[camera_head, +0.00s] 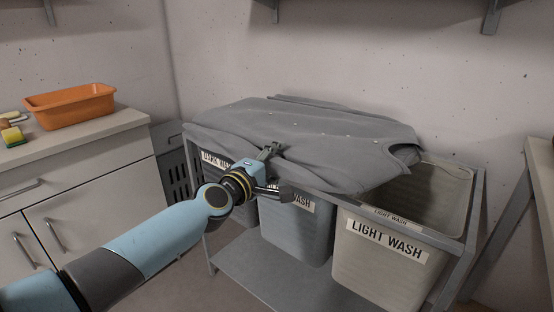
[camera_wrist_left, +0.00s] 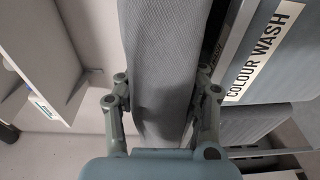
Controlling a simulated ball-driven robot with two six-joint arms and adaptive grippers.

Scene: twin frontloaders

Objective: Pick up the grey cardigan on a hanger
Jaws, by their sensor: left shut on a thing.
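The grey cardigan (camera_head: 310,130) lies spread flat across the top of the laundry sorter in the head view, covering much of its left and middle bins. My left gripper (camera_head: 272,152) is at the cardigan's near edge. In the left wrist view, the fingers of my left gripper (camera_wrist_left: 163,100) are on both sides of a fold of grey knit cardigan (camera_wrist_left: 155,45), shut on it. I cannot make out the hanger; it may be hidden under or inside the cloth. My right gripper is not in view.
The sorter frame (camera_head: 474,190) holds bins; the light wash bin (camera_head: 385,270) is open at right. The colour wash bin (camera_head: 295,235) is beside it. An orange tub (camera_head: 70,108) and a sponge (camera_head: 11,136) sit on the left counter (camera_head: 90,139).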

